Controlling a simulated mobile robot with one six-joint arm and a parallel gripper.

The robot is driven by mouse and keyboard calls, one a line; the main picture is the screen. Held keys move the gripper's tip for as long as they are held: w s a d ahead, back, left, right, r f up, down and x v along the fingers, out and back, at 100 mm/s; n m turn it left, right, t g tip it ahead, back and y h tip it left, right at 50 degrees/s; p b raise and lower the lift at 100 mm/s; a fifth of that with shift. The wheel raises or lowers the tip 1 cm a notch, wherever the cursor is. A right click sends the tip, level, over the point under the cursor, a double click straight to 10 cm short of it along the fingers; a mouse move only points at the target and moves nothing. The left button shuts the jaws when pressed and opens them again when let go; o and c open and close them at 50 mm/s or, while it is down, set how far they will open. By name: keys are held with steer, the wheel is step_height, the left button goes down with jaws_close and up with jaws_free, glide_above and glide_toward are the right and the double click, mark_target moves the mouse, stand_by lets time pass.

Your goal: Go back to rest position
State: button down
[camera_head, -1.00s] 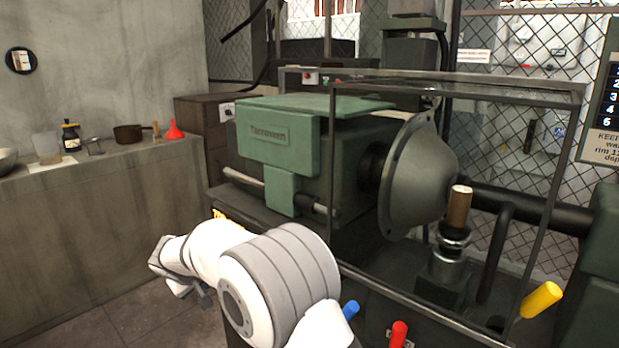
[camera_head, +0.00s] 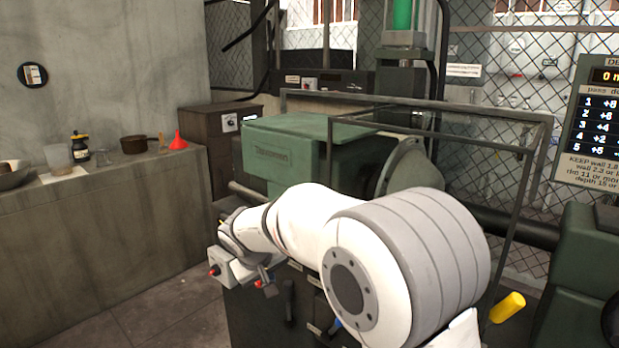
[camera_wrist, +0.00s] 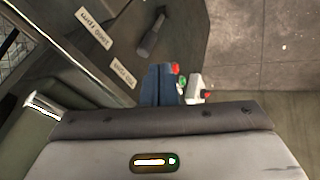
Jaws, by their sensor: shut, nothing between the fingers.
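My gripper shows in the wrist view (camera_wrist: 163,72) as two dark blue-grey fingers pressed together, with nothing between them. It hangs over the front side of the green spinning machine (camera_head: 283,150), close to a pale control box (camera_wrist: 194,86) with red and green buttons. I cannot tell whether the fingers touch the box. In the head view my white arm crosses in front of the machine, and its wrist end is at the machine's front left, where the fingers are hard to make out.
A grey metal bowl form (camera_head: 408,168) sits partly behind my arm, inside a framed guard (camera_head: 525,190). A yellow-handled lever (camera_head: 507,307) stands at right. Floor at lower left is clear.

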steer(key=s+d+r+m+g+p, duration=0.1)
steer(key=s+d+r+m+p, duration=0.1)
steer(key=s+d+r+p, duration=0.55)
steer(key=s+d+r+m+g+p, duration=0.1)
steer(key=s+d+r+p, duration=0.1)
steer(key=s+d+r, duration=0.6)
steer(key=s+d+r+m+g+y+p, duration=0.1)
steer(key=s+d+r+m+p, duration=0.1)
steer(key=s+d+p, duration=0.4)
steer(key=s+d+m, duration=0.1)
steer(key=s+d, duration=0.2)
steer(key=s, duration=0.3)
steer(key=shift+s+r+p, duration=0.25)
steer(key=shift+s+p, duration=0.1)
